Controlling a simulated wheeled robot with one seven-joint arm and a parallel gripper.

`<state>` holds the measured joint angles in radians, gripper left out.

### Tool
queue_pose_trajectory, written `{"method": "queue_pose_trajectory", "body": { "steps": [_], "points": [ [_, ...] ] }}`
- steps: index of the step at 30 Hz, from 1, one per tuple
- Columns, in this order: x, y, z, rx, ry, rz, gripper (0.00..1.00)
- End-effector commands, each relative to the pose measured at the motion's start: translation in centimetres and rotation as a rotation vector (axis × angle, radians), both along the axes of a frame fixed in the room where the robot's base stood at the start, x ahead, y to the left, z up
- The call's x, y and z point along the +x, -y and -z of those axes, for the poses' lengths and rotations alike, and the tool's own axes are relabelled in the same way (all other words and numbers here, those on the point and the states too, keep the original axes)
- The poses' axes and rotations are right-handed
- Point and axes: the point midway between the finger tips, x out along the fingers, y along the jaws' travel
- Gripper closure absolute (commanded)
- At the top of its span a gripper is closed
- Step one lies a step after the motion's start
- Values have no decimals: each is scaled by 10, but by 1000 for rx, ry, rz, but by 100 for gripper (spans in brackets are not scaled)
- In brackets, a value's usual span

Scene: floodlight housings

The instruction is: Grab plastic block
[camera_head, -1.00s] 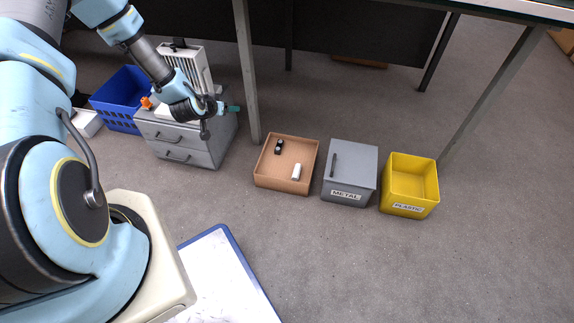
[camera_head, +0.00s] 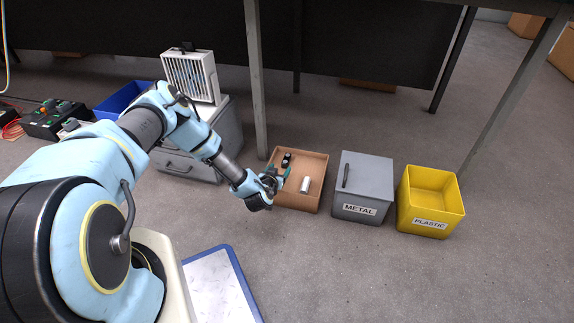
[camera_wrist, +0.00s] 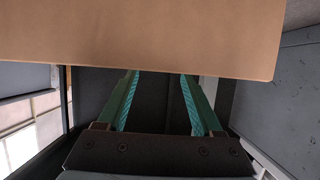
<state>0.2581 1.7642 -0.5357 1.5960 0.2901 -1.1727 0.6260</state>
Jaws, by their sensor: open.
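A brown open box (camera_head: 300,206) stands on the floor in the head view. Inside lie a small black piece (camera_head: 286,160) at the back and a small white piece (camera_head: 305,185) towards the right. I cannot tell for certain which is the plastic block. My gripper (camera_head: 278,173) is at the box's left side, its teal fingers apart and empty. In the wrist view my gripper (camera_wrist: 160,88) shows both fingers spread, with a plain brown panel, apparently the box (camera_wrist: 150,35), across the top. Neither piece shows in that view.
A grey bin labelled METAL (camera_head: 373,173) and a yellow bin labelled PLASTIC (camera_head: 430,205) stand right of the box. A grey drawer unit (camera_head: 228,130) bears a white ribbed housing (camera_head: 190,78). A table leg (camera_head: 257,90) rises behind the box.

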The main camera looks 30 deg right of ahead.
Motion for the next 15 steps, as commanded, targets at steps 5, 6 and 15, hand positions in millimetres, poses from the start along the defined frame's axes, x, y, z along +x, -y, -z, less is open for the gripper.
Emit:
{"method": "queue_pose_trajectory", "body": {
  "steps": [5,6,15],
  "points": [
    [8,10,10,-1,-1,-2,32],
    [11,13,14,-2,0,-2,32],
    [32,36,25,0,0,0,32]
  ]
}}
